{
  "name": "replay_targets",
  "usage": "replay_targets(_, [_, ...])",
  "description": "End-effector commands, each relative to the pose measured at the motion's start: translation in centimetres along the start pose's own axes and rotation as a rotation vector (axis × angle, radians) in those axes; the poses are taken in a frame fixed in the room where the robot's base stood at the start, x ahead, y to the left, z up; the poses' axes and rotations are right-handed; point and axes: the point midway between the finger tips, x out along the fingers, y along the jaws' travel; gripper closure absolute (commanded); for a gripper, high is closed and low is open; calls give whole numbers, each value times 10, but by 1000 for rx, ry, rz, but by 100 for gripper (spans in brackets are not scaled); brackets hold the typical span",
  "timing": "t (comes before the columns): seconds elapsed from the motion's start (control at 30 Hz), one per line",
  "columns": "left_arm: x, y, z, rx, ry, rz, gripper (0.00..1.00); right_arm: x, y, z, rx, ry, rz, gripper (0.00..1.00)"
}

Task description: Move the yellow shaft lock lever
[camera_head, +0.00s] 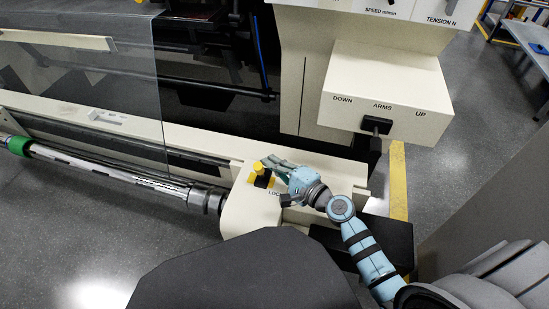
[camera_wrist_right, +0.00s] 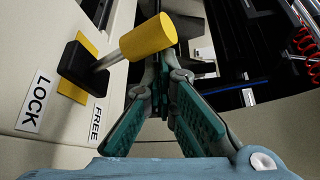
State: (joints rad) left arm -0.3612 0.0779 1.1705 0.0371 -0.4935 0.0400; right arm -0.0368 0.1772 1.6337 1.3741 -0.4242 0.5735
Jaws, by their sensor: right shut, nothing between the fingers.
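The yellow shaft lock lever (camera_head: 260,168) stands on the cream end housing, left of my right gripper. In the right wrist view its yellow cylindrical knob (camera_wrist_right: 148,38) sits on a metal stem rising from a black block on a yellow plate. LOCK (camera_wrist_right: 33,100) and FREE (camera_wrist_right: 95,123) labels lie beside the plate; I cannot tell which one the lever is set to. My right gripper (camera_head: 272,162) is shut and empty, its fingertips (camera_wrist_right: 163,68) close beside the knob. I cannot tell if they touch it. My left gripper is not in view.
A control box with a black ARMS lever (camera_head: 376,125) overhangs at the upper right. A long shaft (camera_head: 110,172) runs left from the housing. Open floor lies at the lower left.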

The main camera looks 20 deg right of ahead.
Motion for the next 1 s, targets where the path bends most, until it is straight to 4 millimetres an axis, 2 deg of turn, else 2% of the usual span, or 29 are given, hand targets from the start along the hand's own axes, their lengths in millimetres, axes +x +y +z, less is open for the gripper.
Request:
replay_targets(0.3, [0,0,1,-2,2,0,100,-4,4,8,0,0,0,100])
replay_targets(0.8, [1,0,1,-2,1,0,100,-5,5,8,0,0,0,100])
replay_targets(1.0, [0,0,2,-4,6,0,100,-4,-3,2,-2,-2,0,100])
